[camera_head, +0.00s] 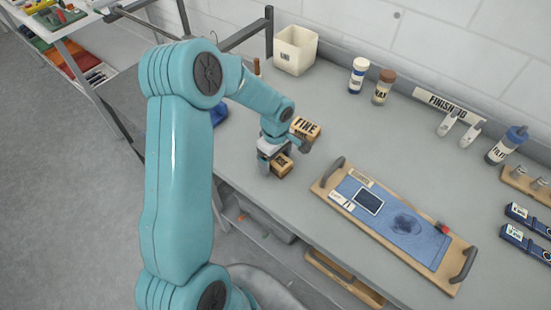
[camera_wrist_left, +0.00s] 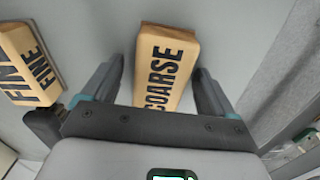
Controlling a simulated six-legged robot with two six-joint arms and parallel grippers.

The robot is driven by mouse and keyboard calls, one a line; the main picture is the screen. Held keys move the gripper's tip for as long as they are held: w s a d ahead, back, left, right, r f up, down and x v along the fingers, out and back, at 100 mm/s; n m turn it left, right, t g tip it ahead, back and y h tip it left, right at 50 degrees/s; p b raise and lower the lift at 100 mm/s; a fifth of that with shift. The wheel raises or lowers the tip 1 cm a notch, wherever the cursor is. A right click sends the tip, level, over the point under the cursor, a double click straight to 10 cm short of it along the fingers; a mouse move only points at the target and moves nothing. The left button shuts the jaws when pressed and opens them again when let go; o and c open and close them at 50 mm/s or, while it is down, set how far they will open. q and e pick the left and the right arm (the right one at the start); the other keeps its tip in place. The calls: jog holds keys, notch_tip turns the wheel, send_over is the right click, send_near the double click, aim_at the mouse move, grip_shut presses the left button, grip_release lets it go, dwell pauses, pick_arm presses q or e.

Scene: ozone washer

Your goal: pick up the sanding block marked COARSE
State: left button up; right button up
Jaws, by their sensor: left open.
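The tan sanding block marked COARSE (camera_wrist_left: 168,62) lies on the grey bench between the two fingers of my left gripper (camera_wrist_left: 159,70) in the left wrist view. Gaps show on both sides of the block, so the fingers are apart from it. In the head view the COARSE block (camera_head: 281,167) is partly hidden by my left gripper (camera_head: 274,160), which is low over the bench and open. My right gripper is not in view.
A second tan block marked FINE (camera_head: 306,128) lies close beside the gripper; it also shows in the left wrist view (camera_wrist_left: 28,62). A wooden tray (camera_head: 330,177) with a blue mat stands to the right. A cream bin (camera_head: 295,50) and bottles (camera_head: 358,75) stand at the back.

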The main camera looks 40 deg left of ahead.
pick_arm(q)
jog(key=shift+s+d+r, duration=0.15)
jog(key=shift+w, duration=0.2)
jog(key=c, duration=1.1)
jog(key=shift+s, duration=0.1)
jog(key=shift+r, duration=0.25)
notch_tip(320, 180, up, 19)
jog(key=shift+r+b, duration=0.2)
jog(key=shift+b, duration=1)
